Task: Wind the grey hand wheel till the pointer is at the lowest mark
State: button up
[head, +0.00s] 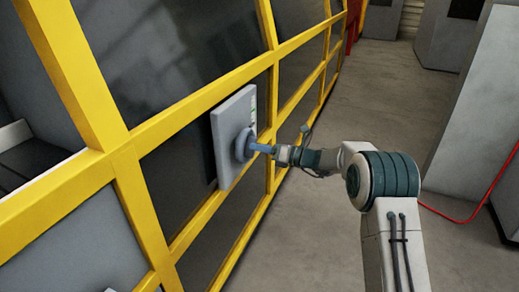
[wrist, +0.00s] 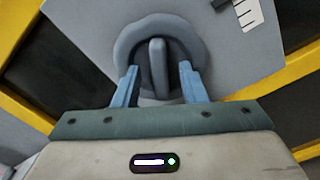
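The grey hand wheel (head: 242,145) is on a grey panel (head: 225,125) fixed to the yellow frame. In the wrist view the wheel (wrist: 126,42) shows a round rim and an upright bar (wrist: 158,68) across its middle. My gripper (head: 258,148) faces the wheel. In the wrist view its blue fingers (wrist: 159,78) stand open on either side of the bar, with a gap on each side. A white scale with black marks (wrist: 245,14) is at the upper right. A dark piece beside it, perhaps the pointer (wrist: 219,3), is cut off by the picture edge, so its mark cannot be read.
Yellow frame bars (head: 135,195) with dark panes surround the panel. Grey cabinets (head: 480,110) stand on the right, and a red cable (head: 450,217) runs near them. The grey floor (head: 350,95) between is clear.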

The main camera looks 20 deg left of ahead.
jog(key=shift+a, duration=0.45)
jog(key=shift+c, duration=0.4)
grip_shut()
